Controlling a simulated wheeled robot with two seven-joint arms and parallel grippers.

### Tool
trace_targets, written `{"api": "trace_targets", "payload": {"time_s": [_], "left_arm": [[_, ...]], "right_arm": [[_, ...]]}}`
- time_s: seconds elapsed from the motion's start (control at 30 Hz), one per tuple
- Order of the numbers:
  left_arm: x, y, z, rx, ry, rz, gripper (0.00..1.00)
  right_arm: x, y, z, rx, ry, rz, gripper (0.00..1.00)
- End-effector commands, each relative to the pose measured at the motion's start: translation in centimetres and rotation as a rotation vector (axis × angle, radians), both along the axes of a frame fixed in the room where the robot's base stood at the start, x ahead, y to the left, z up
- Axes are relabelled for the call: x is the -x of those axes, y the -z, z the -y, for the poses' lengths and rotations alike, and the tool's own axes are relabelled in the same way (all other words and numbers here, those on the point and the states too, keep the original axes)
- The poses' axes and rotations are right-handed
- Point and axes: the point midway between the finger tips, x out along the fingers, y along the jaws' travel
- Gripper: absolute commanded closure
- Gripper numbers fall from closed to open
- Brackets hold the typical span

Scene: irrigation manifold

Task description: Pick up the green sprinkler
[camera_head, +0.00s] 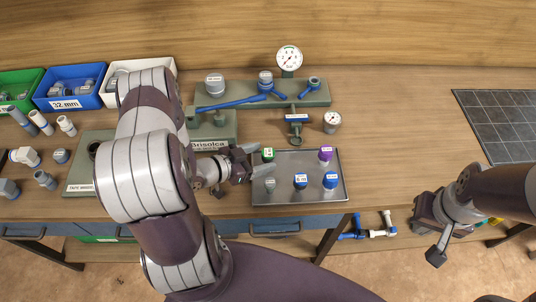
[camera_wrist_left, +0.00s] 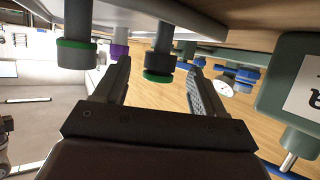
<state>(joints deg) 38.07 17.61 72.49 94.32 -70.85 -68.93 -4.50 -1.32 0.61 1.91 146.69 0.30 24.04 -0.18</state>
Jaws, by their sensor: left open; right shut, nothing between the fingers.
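The green sprinkler (camera_head: 267,154) stands upright near the back left corner of the metal tray (camera_head: 312,198). My left gripper (camera_head: 257,160) is open at its side, fingers pointing right. In the left wrist view, where the scene looks upside down, a dark sprinkler with a green band (camera_wrist_left: 160,62) shows between the open fingers (camera_wrist_left: 158,88). I cannot tell whether either finger touches it. A grey-topped sprinkler (camera_head: 270,184) stands in front of it; in the wrist view another green-banded one (camera_wrist_left: 76,52) is left of the fingers. My right gripper (camera_head: 434,238) is shut and empty, off the table's front edge.
The tray also holds a purple sprinkler (camera_head: 325,154) and two blue ones, left (camera_head: 300,181) and right (camera_head: 330,180). Behind stand a green manifold (camera_head: 238,118) and a gauge (camera_head: 332,120). Bins and loose fittings are at left.

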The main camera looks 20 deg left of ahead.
Motion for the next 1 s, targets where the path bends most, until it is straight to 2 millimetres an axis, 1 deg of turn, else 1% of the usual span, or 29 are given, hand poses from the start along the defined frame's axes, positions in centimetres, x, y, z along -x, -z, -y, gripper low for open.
{"api": "trace_targets", "payload": {"time_s": [0.03, 0.1, 0.17, 0.4, 0.47, 0.5, 0.57, 0.6, 0.63, 0.67, 0.87, 1.0], "left_arm": [[-0.6, -0.1, 0.8, 0.0, 0.006, -0.001, 0.3], [-1.5, 0.6, 1.3, -0.001, 0.005, -0.001, 0.3], [-2.0, 0.9, 1.6, 0.0, 0.003, -0.001, 0.3], [-2.3, 1.0, 1.7, -0.001, -0.001, -0.001, 0.3], [-2.3, 1.0, 1.7, -0.001, -0.001, -0.001, 0.49], [-2.3, 1.0, 1.7, -0.001, -0.001, -0.001, 0.62], [-2.3, 1.0, 1.7, -0.001, -0.001, -0.001, 0.82], [-2.3, 1.0, 1.7, -0.001, -0.001, -0.001, 0.86], [-2.3, 1.0, 1.7, -0.001, -0.001, -0.001, 0.86], [-2.3, 1.0, 1.7, -0.001, -0.001, -0.001, 0.91], [-2.3, 0.9, 1.7, -0.001, -0.001, -0.001, 0.91], [-2.3, -0.1, 1.6, -0.001, 0.0, 0.002, 0.91]], "right_arm": [[0.0, -0.6, 0.0, 0.0, 0.0, 0.0, 1.0], [0.0, -0.5, 0.0, 0.0, 0.0, 0.0, 1.0], [0.0, -0.5, 0.0, 0.0, 0.0, 0.0, 1.0], [0.0, -0.4, 0.0, 0.0, 0.0, 0.0, 1.0], [0.0, -0.4, 0.0, 0.0, 0.0, 0.0, 1.0], [0.0, -0.4, 0.0, 0.0, 0.0, 0.0, 1.0], [0.0, -0.4, 0.0, 0.0, 0.0, 0.0, 1.0], [0.0, -0.4, 0.0, 0.0, 0.0, 0.0, 1.0], [0.0, -0.4, 0.0, 0.0, 0.0, 0.0, 1.0], [0.0, -0.4, 0.0, 0.0, 0.0, 0.0, 1.0], [0.0, -0.4, 0.0, 0.0, 0.0, 0.0, 1.0], [0.0, -0.5, 0.0, 0.0, 0.0, 0.0, 1.0]]}}
